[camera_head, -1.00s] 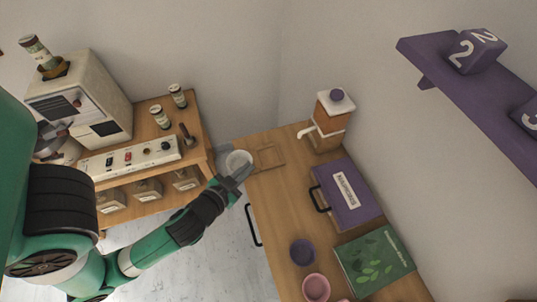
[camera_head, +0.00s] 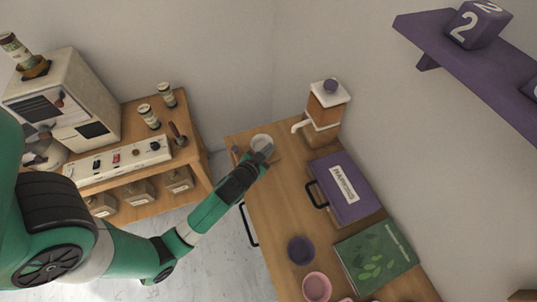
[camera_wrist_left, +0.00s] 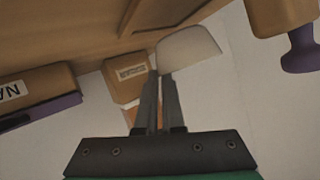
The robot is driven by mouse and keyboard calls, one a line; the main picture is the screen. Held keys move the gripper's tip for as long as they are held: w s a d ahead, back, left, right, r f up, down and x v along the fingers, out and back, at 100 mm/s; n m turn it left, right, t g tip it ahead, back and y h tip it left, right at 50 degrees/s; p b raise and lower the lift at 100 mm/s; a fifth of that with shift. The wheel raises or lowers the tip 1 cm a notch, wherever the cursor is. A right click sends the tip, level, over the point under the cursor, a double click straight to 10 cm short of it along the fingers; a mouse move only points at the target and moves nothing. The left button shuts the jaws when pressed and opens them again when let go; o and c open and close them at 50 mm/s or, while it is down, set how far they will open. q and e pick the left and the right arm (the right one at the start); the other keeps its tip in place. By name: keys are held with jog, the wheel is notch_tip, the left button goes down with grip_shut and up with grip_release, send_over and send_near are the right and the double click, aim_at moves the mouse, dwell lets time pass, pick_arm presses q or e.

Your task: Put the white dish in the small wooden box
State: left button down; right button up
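The white dish (camera_head: 261,141) is at the far end of the wooden counter, in front of my left gripper (camera_head: 264,153). In the left wrist view, the dish (camera_wrist_left: 190,50) is tilted at the tips of my left gripper (camera_wrist_left: 163,78), whose fingers are close together on its edge. In the head view the dish is over the place of the small wooden box (camera_head: 280,154). The dish and gripper hide most of the box, so I cannot tell whether the dish touches it. My right gripper is not in view.
A wooden dispenser with a white top (camera_head: 324,108) stands close to the right of the dish. A purple case (camera_head: 342,187), a green book (camera_head: 376,258), a dark purple bowl (camera_head: 301,250) and a pink cup (camera_head: 316,287) lie nearer. A coffee machine (camera_head: 62,100) stands left.

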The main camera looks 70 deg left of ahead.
pick_arm(q)
notch_tip(320, 180, down, 3)
jog(key=shift+r+b, duration=0.1)
jog(key=shift+b, duration=0.25)
jog(key=shift+r, duration=0.1)
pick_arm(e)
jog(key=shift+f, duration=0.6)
pick_arm(q)
jog(key=c, duration=1.4)
grip_release()
jog(key=shift+c, duration=0.2)
jog(key=o, duration=0.4)
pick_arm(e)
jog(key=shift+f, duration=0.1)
